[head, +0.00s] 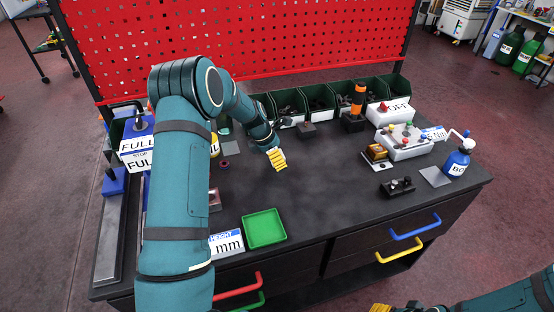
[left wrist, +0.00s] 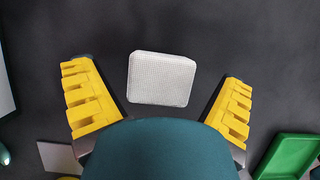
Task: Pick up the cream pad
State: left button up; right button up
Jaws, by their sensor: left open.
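The cream pad (left wrist: 161,79) is a pale, rounded block with a fine grid texture, lying on the dark tabletop in the left wrist view. My left gripper (left wrist: 160,100) is open, with one yellow finger to either side of the pad and a gap on both sides. In the head view my left gripper (head: 277,159) is over the middle of the table; I cannot make out the pad there. My right gripper (head: 380,307) only just shows at the bottom edge of the head view, and its jaws cannot be judged.
A green tray (head: 264,228) sits near the front edge, beside a white mm label (head: 227,243). Dark green bins (head: 320,98) line the back under a red pegboard (head: 240,40). A blue bottle (head: 457,161) and a white button box (head: 404,141) stand right. The middle is mostly clear.

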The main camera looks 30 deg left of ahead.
pick_arm(q)
jog(key=c, duration=1.2)
